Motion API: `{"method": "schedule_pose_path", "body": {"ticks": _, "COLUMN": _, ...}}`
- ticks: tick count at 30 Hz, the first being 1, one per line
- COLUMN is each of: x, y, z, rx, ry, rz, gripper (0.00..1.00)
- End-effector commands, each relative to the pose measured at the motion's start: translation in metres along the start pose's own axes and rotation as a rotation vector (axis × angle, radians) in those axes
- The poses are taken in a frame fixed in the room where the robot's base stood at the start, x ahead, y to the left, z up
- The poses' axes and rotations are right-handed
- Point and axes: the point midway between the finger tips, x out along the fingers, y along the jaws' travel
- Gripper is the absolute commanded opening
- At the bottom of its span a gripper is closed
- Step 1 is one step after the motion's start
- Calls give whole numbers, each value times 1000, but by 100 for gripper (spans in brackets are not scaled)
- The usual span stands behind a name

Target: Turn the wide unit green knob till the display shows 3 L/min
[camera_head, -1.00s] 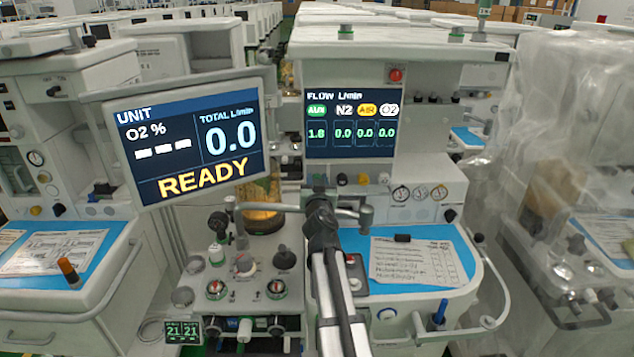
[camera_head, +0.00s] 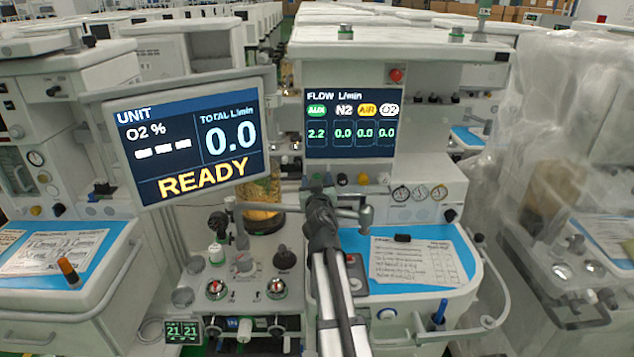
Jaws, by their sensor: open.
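The wide unit's flow display (camera_head: 349,125) reads 2.2 under the green AUX label, and 0.0 under N2, AIR and O2. A row of small knobs sits below this display, with black, yellow and white ones clear to see. The green knob at the left end of the row is mostly hidden behind my gripper (camera_head: 317,186). My gripper is at that end of the row, at the unit's front. Its fingers are small and partly hidden by my arm, so their contact with the knob cannot be made out.
A tilted monitor (camera_head: 190,142) showing READY and 0.0 stands left of my arm. Round gauges (camera_head: 420,193) are to the right of the knobs. A blue worktop (camera_head: 412,284) with a paper sheet (camera_head: 412,262) lies below. A plastic-covered cart (camera_head: 560,150) stands at right.

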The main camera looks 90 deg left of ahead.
Motion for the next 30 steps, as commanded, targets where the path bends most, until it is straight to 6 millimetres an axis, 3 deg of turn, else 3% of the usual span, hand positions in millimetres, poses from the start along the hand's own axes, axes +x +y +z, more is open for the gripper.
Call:
{"method": "schedule_pose_path", "body": {"ticks": 8, "x": -3, "y": 0, "z": 0, "rx": 0, "ry": 0, "rz": 0, "gripper": 59}}
{"method": "schedule_pose_path", "body": {"ticks": 14, "x": -20, "y": 0, "z": 0, "rx": 0, "ry": 0, "rz": 0, "gripper": 59}}
{"method": "schedule_pose_path", "body": {"ticks": 30, "x": -118, "y": 0, "z": 0, "rx": 0, "ry": 0, "rz": 0, "gripper": 59}}
